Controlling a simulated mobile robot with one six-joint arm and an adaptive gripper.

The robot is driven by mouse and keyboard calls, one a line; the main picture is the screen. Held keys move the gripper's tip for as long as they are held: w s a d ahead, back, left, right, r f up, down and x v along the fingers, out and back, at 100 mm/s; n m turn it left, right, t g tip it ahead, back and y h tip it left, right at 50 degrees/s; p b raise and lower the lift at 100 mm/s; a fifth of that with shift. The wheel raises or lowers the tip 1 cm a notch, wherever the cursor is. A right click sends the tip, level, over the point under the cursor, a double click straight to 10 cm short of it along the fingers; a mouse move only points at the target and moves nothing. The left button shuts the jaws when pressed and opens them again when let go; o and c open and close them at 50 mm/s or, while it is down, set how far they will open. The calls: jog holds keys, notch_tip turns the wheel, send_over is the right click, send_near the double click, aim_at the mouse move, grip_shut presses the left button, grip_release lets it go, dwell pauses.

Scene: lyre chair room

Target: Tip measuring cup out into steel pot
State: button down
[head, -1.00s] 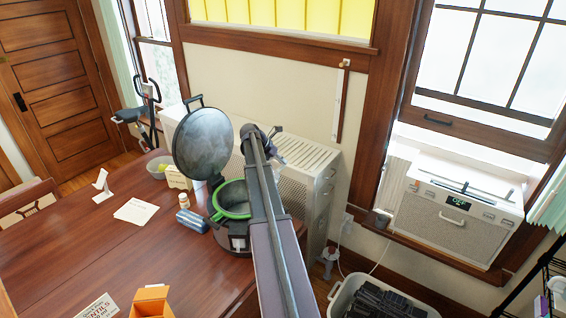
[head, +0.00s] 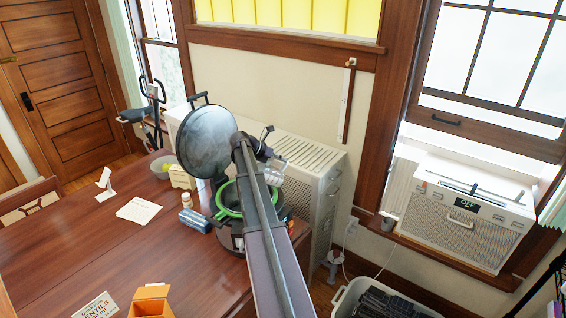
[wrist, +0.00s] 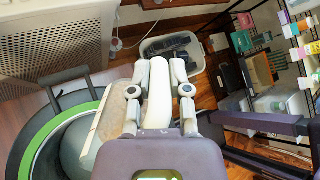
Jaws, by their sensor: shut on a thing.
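The steel pot (head: 229,196) with a green rim sits in a dark cooker on the table, its round lid open. My arm hides its right side. It also shows at the left of the wrist view (wrist: 42,133). My gripper (wrist: 158,78) is shut on the pale handle of the measuring cup (wrist: 109,118). The cup's clear body extends to the left of the fingers, beside and partly over the pot in that view. In the head view the clear cup (head: 274,163) shows beside my gripper (head: 262,148), up and right of the pot. Its contents are unclear.
The raised lid (head: 206,141) stands close left of my gripper. A white radiator cover (head: 318,165) is behind. The wooden table (head: 80,255) holds a blue item (head: 194,220), a paper (head: 138,210) and an orange box (head: 151,301). A bin (head: 375,300) stands on the floor.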

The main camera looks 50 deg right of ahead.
jog(key=shift+w+a+r+g+h+b, duration=0.1)
jog(key=shift+w+a+g+h+b, duration=0.2)
jog(key=shift+a+g+h+b, duration=0.25)
jog(key=shift+w+a+r+g+h+b, duration=0.4)
jog(key=shift+a+r+h+b, duration=0.2)
jog(key=shift+r+h, duration=0.2)
jog(key=shift+w+a+r, duration=0.1)
jog(key=shift+w+a+r+g+h+b, duration=0.4)
jog(key=shift+a+r+h+b, duration=0.15)
jog(key=shift+a, duration=0.1)
jog(key=shift+a, duration=0.1)
jog(key=shift+w+a+r+g+h+b, duration=0.15)
jog(key=shift+w+a+g+h+b, duration=0.1)
jog(key=shift+w+a+h+b, duration=0.25)
jog(key=shift+a+r+b, duration=0.2)
jog(key=shift+r+b, duration=0.1)
jog(key=shift+b, duration=0.05)
